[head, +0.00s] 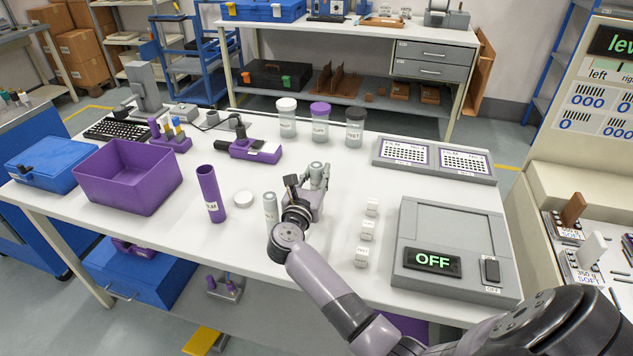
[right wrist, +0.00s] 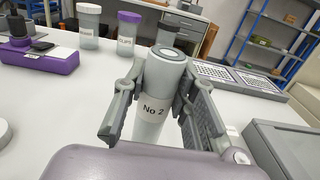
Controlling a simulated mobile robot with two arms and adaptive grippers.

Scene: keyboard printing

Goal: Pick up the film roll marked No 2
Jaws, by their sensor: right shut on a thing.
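The film roll marked No 2 (right wrist: 152,110) is a pale grey-white cylinder with a ringed top and a white label. In the right wrist view it stands upright between the two fingers of my right gripper (right wrist: 160,85), which is shut on it. In the head view my right gripper (head: 314,183) is over the middle of the white table, and the roll is mostly hidden by the fingers. Whether the roll's base touches the table is hidden. Another pale labelled cylinder (head: 270,208) stands just left of the gripper. My left gripper is not in view.
A purple tube (head: 210,190), a white lid (head: 243,199) and a purple bin (head: 128,178) are to the left. Three capped jars (head: 320,125) stand behind. Small white labelled blocks (head: 366,230) and a grey box reading OFF (head: 455,245) are to the right.

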